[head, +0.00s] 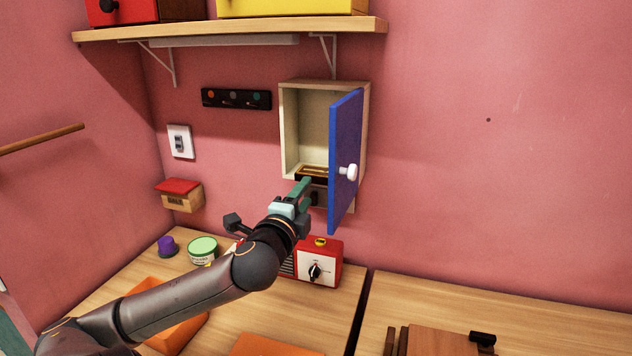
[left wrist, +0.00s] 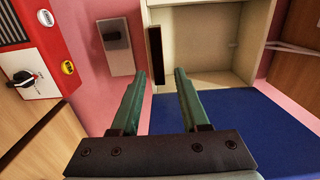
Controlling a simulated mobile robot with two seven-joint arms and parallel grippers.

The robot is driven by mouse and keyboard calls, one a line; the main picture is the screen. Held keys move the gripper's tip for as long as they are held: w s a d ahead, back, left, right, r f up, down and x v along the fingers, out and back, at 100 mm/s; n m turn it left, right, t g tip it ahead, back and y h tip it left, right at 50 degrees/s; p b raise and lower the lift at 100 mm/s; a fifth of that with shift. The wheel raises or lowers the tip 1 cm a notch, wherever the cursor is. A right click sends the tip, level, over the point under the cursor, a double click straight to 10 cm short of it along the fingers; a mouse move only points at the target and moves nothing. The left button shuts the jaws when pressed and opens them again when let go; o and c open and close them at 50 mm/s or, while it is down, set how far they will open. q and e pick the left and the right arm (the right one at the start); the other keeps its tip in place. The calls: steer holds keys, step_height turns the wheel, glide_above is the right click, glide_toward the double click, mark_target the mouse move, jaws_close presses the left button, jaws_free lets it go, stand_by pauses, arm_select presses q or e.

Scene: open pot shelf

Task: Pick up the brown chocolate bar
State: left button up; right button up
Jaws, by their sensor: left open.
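A dark brown bar (head: 312,178) with a golden-brown top, seemingly the chocolate bar, lies on the floor of the open wall cabinet (head: 286,130), at its front edge. In the left wrist view the bar (left wrist: 154,55) is a dark strip just beyond the fingertips, nearer the left finger in the picture. My left gripper (head: 304,185) is open and empty, just in front of and slightly below the bar. In the left wrist view its two green fingers (left wrist: 166,75) stand apart and point at the cabinet. My right gripper is not in view.
The blue cabinet door (head: 345,145) with a white knob stands open close to the right of my gripper. A red appliance (head: 330,262) with a dial stands on the counter below. A socket (left wrist: 116,46) is on the wall under the cabinet. A shelf (head: 230,30) hangs above.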

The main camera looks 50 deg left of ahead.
mark_target(316, 178)
arm_select(q)
steer(key=x, duration=0.6)
steer(key=shift+r, duration=0.1)
steer(key=shift+w+a, duration=0.35)
steer(key=shift+w, duration=0.3)
steer(key=shift+c, duration=1)
jaws_close()
step_height(316, 178, up, 2)
steer(key=p, duration=0.2)
steer(key=shift+r+p, duration=0.2)
steer(key=shift+p, duration=0.15)
